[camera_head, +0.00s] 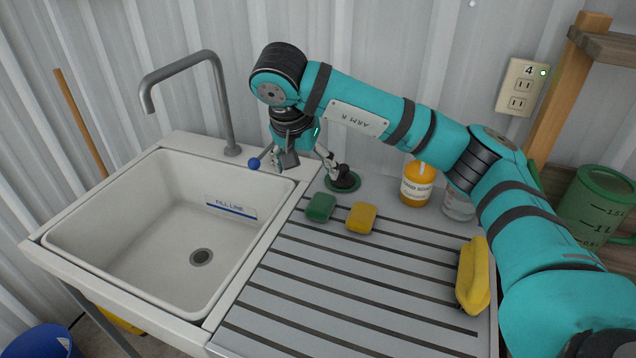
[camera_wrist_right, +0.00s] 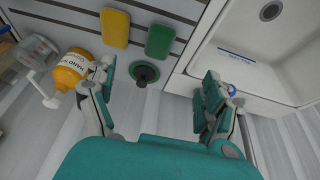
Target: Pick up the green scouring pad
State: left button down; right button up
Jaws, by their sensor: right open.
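The green scouring pad (camera_head: 321,207) is a small rounded green block lying flat on the ribbed drainboard, beside the sink's right rim. A yellow sponge-like block (camera_head: 361,217) lies just right of it. In the right wrist view the green pad (camera_wrist_right: 160,42) is beyond the fingertips, with the yellow block (camera_wrist_right: 115,28) to its left. My right gripper (camera_head: 308,167) is open and empty, pointing down behind the pad, near the back edge. Its spread fingers (camera_wrist_right: 157,85) also show in the wrist view. My left gripper is in neither view.
A green disc with a black knob (camera_head: 343,180) sits behind the pad, close to my right gripper. A yellow soap bottle (camera_head: 416,185) and a clear bottle (camera_head: 458,204) stand right. Bananas (camera_head: 473,275) lie front right. The sink (camera_head: 165,230) and faucet (camera_head: 222,95) are left.

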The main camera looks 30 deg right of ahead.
send_near(320, 202)
notch_tip(320, 202, down, 2)
jog(key=shift+d+f+p, duration=0.1)
jog(key=shift+d+p, duration=0.1)
jog(key=shift+p, duration=0.45)
jog(key=shift+x, duration=1.2)
jog(key=shift+w+d+f, duration=0.1)
jog(key=shift+w+f, duration=0.05)
jog(key=shift+w, duration=0.05)
jog(key=p+x, duration=0.1)
jog(key=x, duration=0.3)
jog(key=shift+w+d+f, duration=0.1)
jog(key=shift+d+f, duration=0.05)
jog(key=shift+d, duration=0.05)
jog(key=shift+f, duration=0.15)
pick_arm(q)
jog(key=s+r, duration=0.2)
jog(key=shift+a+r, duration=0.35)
pick_arm(e)
jog(key=c, duration=1.1)
